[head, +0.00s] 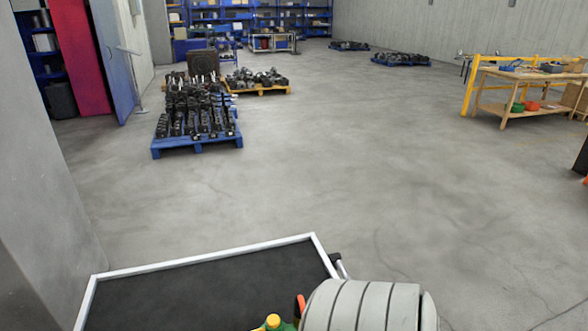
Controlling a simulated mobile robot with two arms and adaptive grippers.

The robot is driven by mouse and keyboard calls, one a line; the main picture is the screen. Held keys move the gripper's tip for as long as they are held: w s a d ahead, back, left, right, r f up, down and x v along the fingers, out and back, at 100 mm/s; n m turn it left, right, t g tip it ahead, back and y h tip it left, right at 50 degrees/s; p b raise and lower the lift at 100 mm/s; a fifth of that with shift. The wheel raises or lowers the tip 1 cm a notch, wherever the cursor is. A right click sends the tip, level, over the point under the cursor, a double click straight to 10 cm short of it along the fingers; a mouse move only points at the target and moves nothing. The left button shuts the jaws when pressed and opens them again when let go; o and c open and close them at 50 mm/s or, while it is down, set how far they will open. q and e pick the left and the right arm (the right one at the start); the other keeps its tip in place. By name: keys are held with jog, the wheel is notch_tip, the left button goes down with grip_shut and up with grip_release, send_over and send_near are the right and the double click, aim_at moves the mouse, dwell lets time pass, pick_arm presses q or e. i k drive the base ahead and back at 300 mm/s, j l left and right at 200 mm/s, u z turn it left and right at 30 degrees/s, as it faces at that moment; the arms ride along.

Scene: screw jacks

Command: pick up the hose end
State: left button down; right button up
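I cannot make out a hose end for certain in the head view. A small green and yellow item (273,323) shows at the bottom edge, on or just above the black-topped, white-rimmed table (205,262). A thin orange-red piece (301,304) shows beside it. Both are partly cut off or covered by a large grey ribbed body at the bottom, so I cannot tell what they are. Neither gripper is in view.
A blue pallet (198,146) loaded with black jacks stands ahead on the left. A wooden workbench (530,75) with a yellow frame stands at the right. A grey wall (38,160) rises close on the left. The middle floor is clear.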

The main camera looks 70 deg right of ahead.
aim_at(300, 311)
jog(key=z, duration=2.15)
jog(key=l+u, duration=0.25)
jog(key=l, duration=0.35)
jog(key=k+l+u, duration=0.1)
jog(key=l+u, duration=0.2)
jog(key=l, duration=0.3)
jog(key=k+l+u, duration=0.1)
jog(key=l+u, duration=0.15)
jog(key=l, duration=0.3)
